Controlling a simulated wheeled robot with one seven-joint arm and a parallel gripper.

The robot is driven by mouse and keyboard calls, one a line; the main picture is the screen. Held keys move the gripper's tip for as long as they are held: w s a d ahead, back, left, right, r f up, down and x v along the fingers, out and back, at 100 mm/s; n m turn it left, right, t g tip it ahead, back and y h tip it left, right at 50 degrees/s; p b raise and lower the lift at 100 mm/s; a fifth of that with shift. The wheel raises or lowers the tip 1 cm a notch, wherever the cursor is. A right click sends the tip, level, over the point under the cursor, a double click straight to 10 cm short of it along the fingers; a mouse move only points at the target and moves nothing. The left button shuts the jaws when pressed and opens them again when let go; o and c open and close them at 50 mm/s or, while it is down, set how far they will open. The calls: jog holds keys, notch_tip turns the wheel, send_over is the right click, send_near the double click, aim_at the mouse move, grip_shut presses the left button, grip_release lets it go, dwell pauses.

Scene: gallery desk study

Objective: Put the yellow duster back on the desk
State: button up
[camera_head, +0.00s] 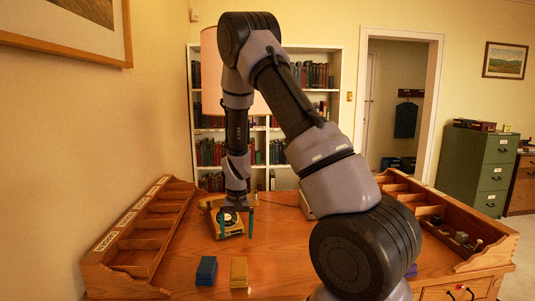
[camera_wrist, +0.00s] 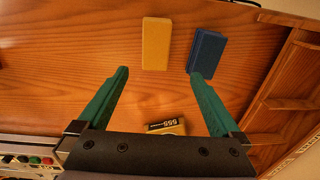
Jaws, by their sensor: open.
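The yellow duster (camera_head: 239,272) is a block lying on the wooden desk (camera_head: 275,265), just right of a dark blue block (camera_head: 206,270) of similar size. In the wrist view the yellow duster (camera_wrist: 156,43) lies beyond my fingertips, roughly between their lines, with the blue block (camera_wrist: 207,52) to its right. My gripper (camera_head: 237,234) points down above the desk, farther back than the duster. In the wrist view my gripper (camera_wrist: 158,73) has its teal fingers spread apart with nothing held between them.
Wooden pigeonhole racks line the desk's left (camera_head: 145,235) and right (camera_head: 437,222) sides. The desk front around the two blocks is clear.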

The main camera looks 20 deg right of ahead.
jog(key=s+d+r+t+y, duration=0.15)
jog(key=s+r, duration=0.25)
jog(key=r, duration=0.9)
jog(key=s+r+t+y, duration=0.15)
jog(key=s+r, duration=0.25)
jog(key=r, duration=0.9)
jog(key=s+d+r+t, duration=0.1)
jog(key=s+r+t, duration=0.1)
jog(key=s+r, duration=0.3)
jog(key=s+d+r+t+h, duration=0.1)
jog(key=s+r, duration=0.4)
jog(key=s, duration=0.5)
jog(key=shift+s+r+m+t, duration=0.25)
jog(key=shift+r+m+t, duration=0.15)
jog(key=shift+t, duration=0.1)
